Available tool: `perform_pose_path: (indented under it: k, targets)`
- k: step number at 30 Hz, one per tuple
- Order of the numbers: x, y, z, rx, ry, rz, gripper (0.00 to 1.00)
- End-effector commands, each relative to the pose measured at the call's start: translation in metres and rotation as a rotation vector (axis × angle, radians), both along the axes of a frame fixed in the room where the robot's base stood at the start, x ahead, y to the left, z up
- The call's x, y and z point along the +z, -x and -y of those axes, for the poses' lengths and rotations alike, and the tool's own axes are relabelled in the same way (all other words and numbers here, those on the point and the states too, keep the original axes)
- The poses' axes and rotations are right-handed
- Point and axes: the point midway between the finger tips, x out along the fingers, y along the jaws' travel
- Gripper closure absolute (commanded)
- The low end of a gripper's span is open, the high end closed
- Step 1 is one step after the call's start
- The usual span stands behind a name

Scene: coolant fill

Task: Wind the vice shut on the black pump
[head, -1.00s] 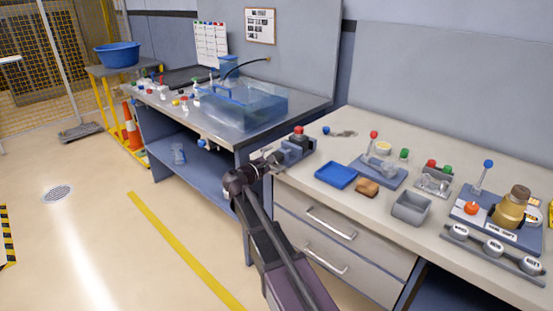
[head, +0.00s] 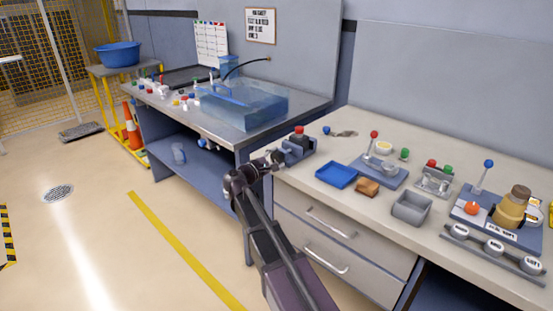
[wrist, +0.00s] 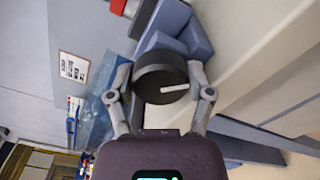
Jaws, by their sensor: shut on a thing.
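The blue-grey vice (head: 299,152) stands at the near left corner of the right-hand bench. The black pump (head: 299,139), with a red top, stands upright at the vice; from here I cannot tell whether both jaws touch it. My gripper (head: 272,159) is at the vice's front end. In the wrist view my gripper (wrist: 160,92) is shut on a round black handwheel (wrist: 155,72) with a white mark, one finger on each side. Behind the wheel the vice (wrist: 180,28) and part of the pump (wrist: 142,18) show; the wheel hides some of the vice.
A blue tray (head: 336,174), a brown sponge-like block (head: 367,187) and a grey bin (head: 411,208) sit on the bench to the right. A lever fixture (head: 380,170) stands behind them. A clear blue tank (head: 245,105) is on the left bench. The floor at left is open.

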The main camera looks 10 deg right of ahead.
Motion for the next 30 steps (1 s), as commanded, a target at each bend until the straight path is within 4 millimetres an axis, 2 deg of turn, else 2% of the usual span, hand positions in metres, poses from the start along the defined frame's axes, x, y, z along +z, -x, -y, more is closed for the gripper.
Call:
perform_pose_path:
  k: [8,18,19,22,30]
  targets:
    - [0.0002,-0.0008,0.0014,-0.002,-0.089,0.127,0.80]
    - [0.0003,-0.0010,0.0016,-0.002,-0.099,0.141,0.80]
    - [0.0004,-0.0010,0.0016,-0.002,-0.099,0.140,0.30]
    - [0.0003,-0.0009,0.0015,-0.002,-0.099,0.140,0.00]
    - [-0.0003,-0.0003,0.0007,-0.001,-0.100,0.139,0.00]
